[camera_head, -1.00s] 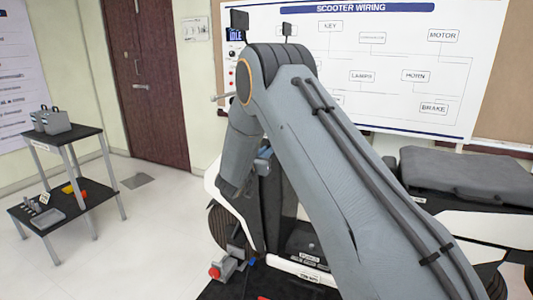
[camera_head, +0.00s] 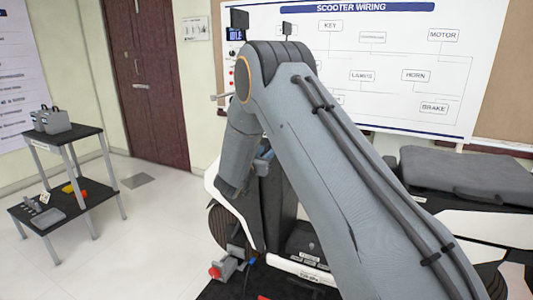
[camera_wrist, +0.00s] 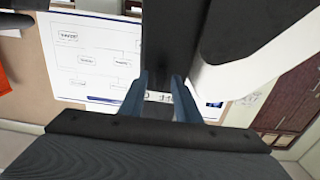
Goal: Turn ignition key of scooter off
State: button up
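The white and black scooter (camera_head: 228,205) stands behind my arm in the head view, with its dark seat (camera_head: 470,172) at the right. My arm covers much of its front. In the wrist view my gripper (camera_wrist: 160,98) has its two blue-grey fingers apart, pointing at the scooter's dark front part (camera_wrist: 170,45). A small white label with dark characters (camera_wrist: 158,97) shows between the fingers. I cannot make out the ignition key in either view; the fingertips and dark panel hide that area. In the head view my gripper is hidden behind the arm.
A wiring board (camera_head: 365,60) is on the wall behind the scooter. A small dark display (camera_head: 236,34) shows near its left edge. A two-shelf trolley (camera_head: 65,140) with boxes stands at the left. Open floor (camera_head: 130,245) lies between it and the scooter.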

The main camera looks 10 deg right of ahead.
jog(key=b+v, duration=0.1)
jog(key=v, duration=0.6)
jog(key=shift+s+b, duration=0.15)
jog(key=shift+b, duration=0.2)
jog(key=shift+a, duration=0.1)
